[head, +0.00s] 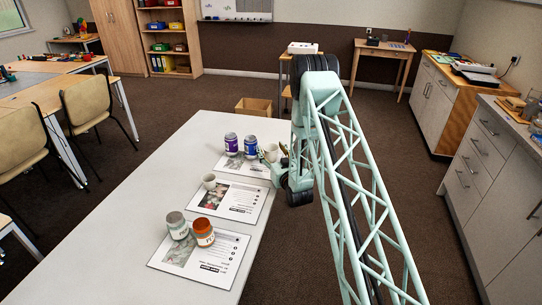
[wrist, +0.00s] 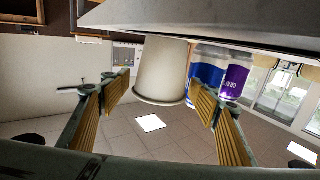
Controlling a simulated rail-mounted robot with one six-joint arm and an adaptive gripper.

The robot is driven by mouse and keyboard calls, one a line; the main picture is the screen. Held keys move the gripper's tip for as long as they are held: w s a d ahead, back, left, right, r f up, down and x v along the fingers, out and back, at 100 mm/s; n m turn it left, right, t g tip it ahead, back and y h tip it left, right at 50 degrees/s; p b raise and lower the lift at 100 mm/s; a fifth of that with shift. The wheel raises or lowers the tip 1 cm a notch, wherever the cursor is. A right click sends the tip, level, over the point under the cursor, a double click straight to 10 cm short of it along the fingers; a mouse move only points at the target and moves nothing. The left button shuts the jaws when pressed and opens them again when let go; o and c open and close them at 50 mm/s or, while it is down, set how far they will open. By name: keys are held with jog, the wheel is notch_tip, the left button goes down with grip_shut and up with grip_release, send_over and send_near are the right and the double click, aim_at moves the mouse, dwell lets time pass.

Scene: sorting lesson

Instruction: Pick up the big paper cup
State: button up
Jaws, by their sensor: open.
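A plain off-white paper cup (head: 271,152) stands upright on the far mat, at the right end of a pair of jars. In the wrist view, which is upside down, the cup (wrist: 161,70) shows large between the two fingers. My gripper (wrist: 158,102) is open around the cup, with a visible gap at the left finger; the right finger lies close to the cup's rim, and I cannot tell if it touches. In the head view my gripper (head: 283,163) is partly hidden by my arm. A smaller pale cup (head: 209,181) stands on the middle mat.
A purple jar (head: 231,144) and a blue jar (head: 251,146) stand left of the cup, close to the right finger in the wrist view. A grey jar (head: 177,225) and an orange jar (head: 203,232) stand on the near mat (head: 225,275). The table's left side (head: 100,240) is clear.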

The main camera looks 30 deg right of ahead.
jog(key=c, duration=0.7)
jog(key=shift+r, duration=0.15)
jog(key=s+a+r+p, duration=0.1)
jog(key=s, duration=0.4)
jog(key=s+a+r+p, duration=0.1)
jog(key=s+a+r, duration=0.1)
jog(key=s, duration=0.3)
jog(key=s+a+r, duration=0.1)
jog(key=s+a, duration=0.1)
jog(key=s, duration=0.3)
jog(key=shift+s+r+p, duration=0.1)
jog(key=shift+r+p, duration=0.3)
